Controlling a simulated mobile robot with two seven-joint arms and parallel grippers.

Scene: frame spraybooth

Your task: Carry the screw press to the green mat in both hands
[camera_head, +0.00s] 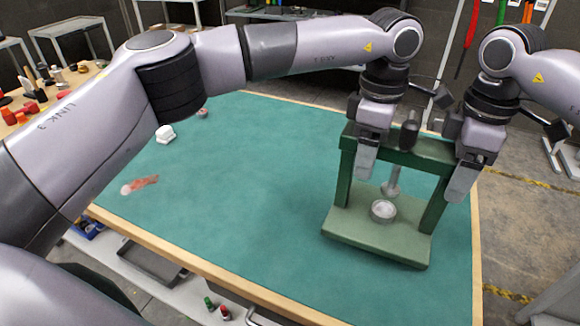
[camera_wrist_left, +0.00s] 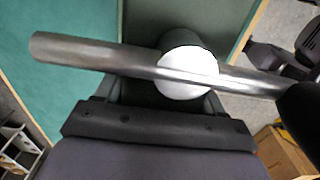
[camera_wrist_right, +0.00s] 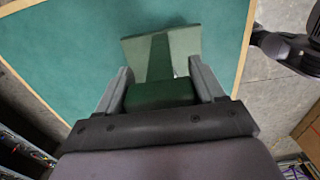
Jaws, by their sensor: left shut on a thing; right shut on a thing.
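The screw press (camera_head: 376,233) has a green frame with a flat base, two posts, a top beam and a round metal plate. It is upright at the right part of the green mat (camera_head: 255,190); I cannot tell whether its base touches the mat. My left gripper (camera_head: 367,160) is shut on the left end of the top beam. My right gripper (camera_head: 462,182) is shut on the right end, and the right wrist view shows the green beam (camera_wrist_right: 160,94) between its fingers. In the left wrist view the metal handle bar (camera_wrist_left: 100,56) hides most of that grip.
A white object (camera_head: 165,134), a small pinkish object (camera_head: 203,113) and an orange-red item (camera_head: 146,183) lie on the left of the mat. The mat's middle is clear. The wooden table edge (camera_head: 475,255) runs close to the right of the press.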

